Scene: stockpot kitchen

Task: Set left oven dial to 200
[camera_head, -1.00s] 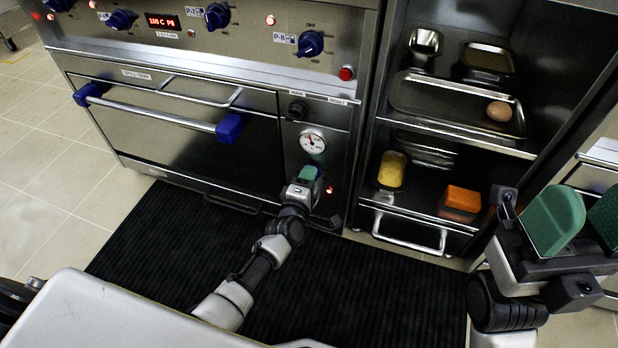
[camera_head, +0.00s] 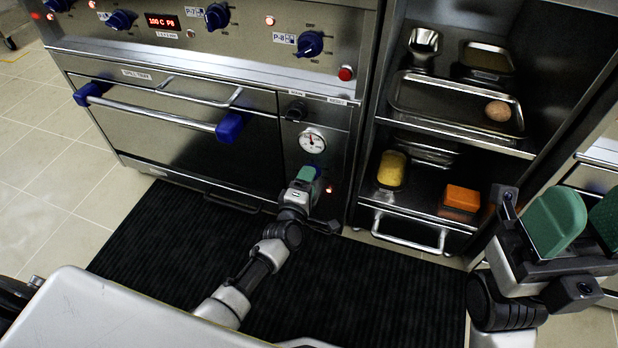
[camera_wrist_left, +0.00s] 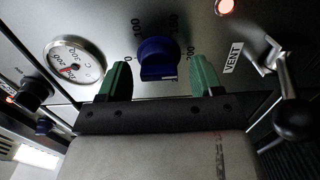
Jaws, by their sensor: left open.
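In the left wrist view a blue oven dial (camera_wrist_left: 158,57) sits on the steel panel, with a printed scale around it that includes 0, 100 and 200. A white mark shows low on the knob; its exact reading is unclear. My left gripper (camera_wrist_left: 160,82) is open, one green finger on each side of the dial, with visible gaps to it. In the head view the left gripper (camera_head: 306,178) is at the oven's lower right panel and mostly hides the dial. My right gripper (camera_head: 588,222) is open and empty at the right, partly cut off.
A round gauge (camera_head: 312,141) is above the dial. A lever (camera_wrist_left: 293,118) by the VENT label is right of the gripper in the wrist view. The oven door handle (camera_head: 160,115) is to the left. An open shelf unit (camera_head: 455,145) holds trays, a sponge and an orange block.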

